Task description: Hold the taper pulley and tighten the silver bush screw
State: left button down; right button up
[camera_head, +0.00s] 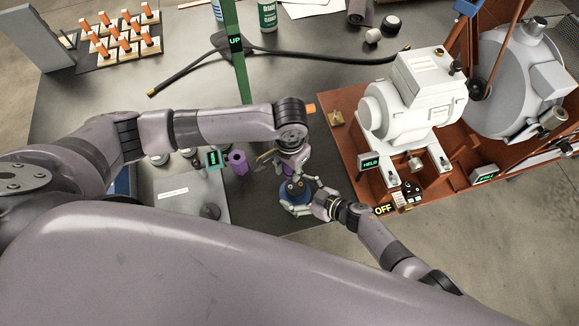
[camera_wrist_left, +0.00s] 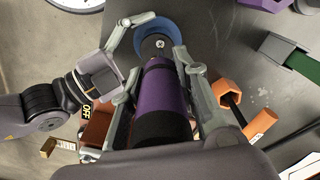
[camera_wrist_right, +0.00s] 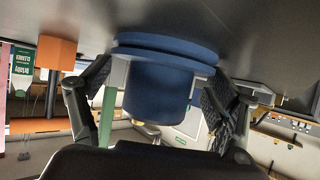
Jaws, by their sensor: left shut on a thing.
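A white motor (camera_head: 415,95) stands on a red-brown base to the right. A purple cylinder (camera_head: 238,162) stands left of the pulley. An orange hexagonal piece (camera_wrist_left: 227,92) is beside the left gripper.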

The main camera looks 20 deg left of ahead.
jog(key=shift+d, duration=0.1)
jog(key=c, duration=0.9)
jog(key=o, duration=1.1)
jog(key=shift+f, duration=0.1)
jog(key=shift+r+p, duration=0.3)
jog(key=shift+r, duration=0.1)
jog(key=shift+c, duration=0.2)
jog(key=c, duration=1.3)
jog(key=shift+c, duration=0.2)
